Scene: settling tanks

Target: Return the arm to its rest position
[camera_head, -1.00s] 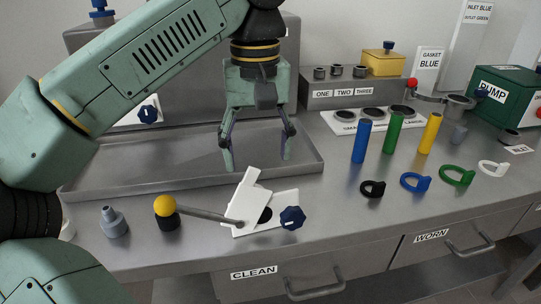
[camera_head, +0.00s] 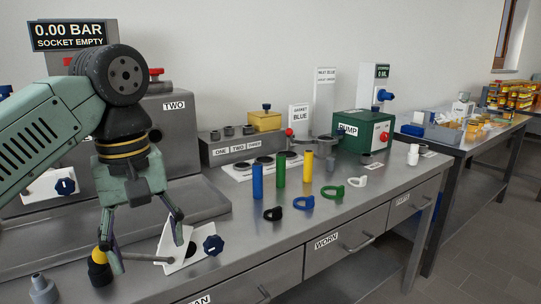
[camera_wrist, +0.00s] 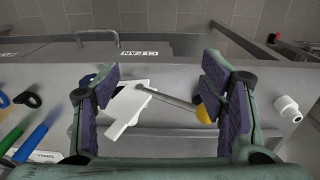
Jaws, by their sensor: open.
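My gripper (camera_head: 148,238) is open and empty at the left of the head view, hanging fingers down above the near bench and its grey tray. In the wrist view my gripper (camera_wrist: 165,95) shows two spread fingers with purple pads and nothing held between them. Below it lie a white plate (camera_wrist: 125,108) and a grey lever with a yellow ball knob (camera_wrist: 204,114).
Blue (camera_head: 257,181), green (camera_head: 281,168) and yellow (camera_head: 307,166) cylinders stand on the bench (camera_head: 330,215), with coloured rings before them. A grey nozzle (camera_head: 42,289) stands at the front left. A green pump box (camera_head: 362,132) is farther back. Open floor lies at the right.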

